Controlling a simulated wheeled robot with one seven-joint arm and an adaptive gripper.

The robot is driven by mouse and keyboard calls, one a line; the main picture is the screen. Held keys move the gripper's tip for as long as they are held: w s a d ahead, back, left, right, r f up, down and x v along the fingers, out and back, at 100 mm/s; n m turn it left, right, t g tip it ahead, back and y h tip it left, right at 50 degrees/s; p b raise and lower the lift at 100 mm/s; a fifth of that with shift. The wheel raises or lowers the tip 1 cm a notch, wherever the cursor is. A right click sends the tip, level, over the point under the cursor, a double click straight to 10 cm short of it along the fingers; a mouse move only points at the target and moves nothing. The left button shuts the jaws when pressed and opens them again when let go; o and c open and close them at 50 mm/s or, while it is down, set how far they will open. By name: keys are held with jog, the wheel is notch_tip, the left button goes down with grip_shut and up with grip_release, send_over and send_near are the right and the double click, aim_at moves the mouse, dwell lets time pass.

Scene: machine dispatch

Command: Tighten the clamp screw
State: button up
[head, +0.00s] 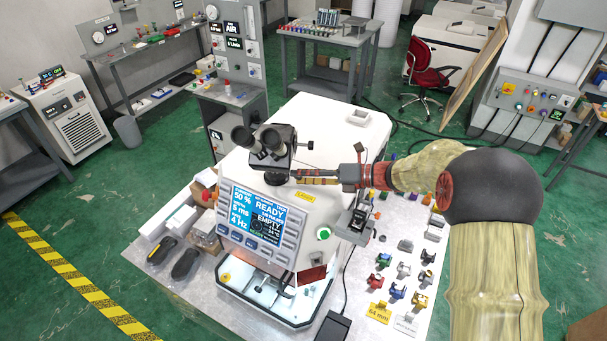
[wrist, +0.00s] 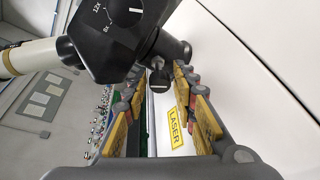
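The black microscope head (head: 268,148) with two eyepieces sits on top of the white laser machine (head: 335,135). In the wrist view the microscope body (wrist: 108,45) fills the top, with a magnification dial. A small dark knob (wrist: 158,78), which looks like the clamp screw, sticks out below it. My gripper (wrist: 155,100) is open, its yellow-padded fingers on either side of the view, with the knob just beyond and between their tips. In the head view my gripper (head: 300,177) reaches in from the right, close to the microscope's base; the screw cannot be made out there.
The yellow LASER label (wrist: 174,127) is on the white housing between the fingers. The machine's screen (head: 258,216) reads READY and EMPTY. Several small coloured parts and a yellow 64 mm card (head: 377,311) lie on the table to the right.

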jog(key=shift+c, duration=0.7)
grip_shut()
jog(key=shift+f+m+y+b, duration=0.2)
jog(key=shift+m+y+b, duration=0.2)
jog(key=shift+m+b, duration=0.45)
jog(key=shift+m+g+y+b, duration=0.4)
jog(key=shift+m+y+b, duration=0.2)
jog(key=shift+m, duration=0.95)
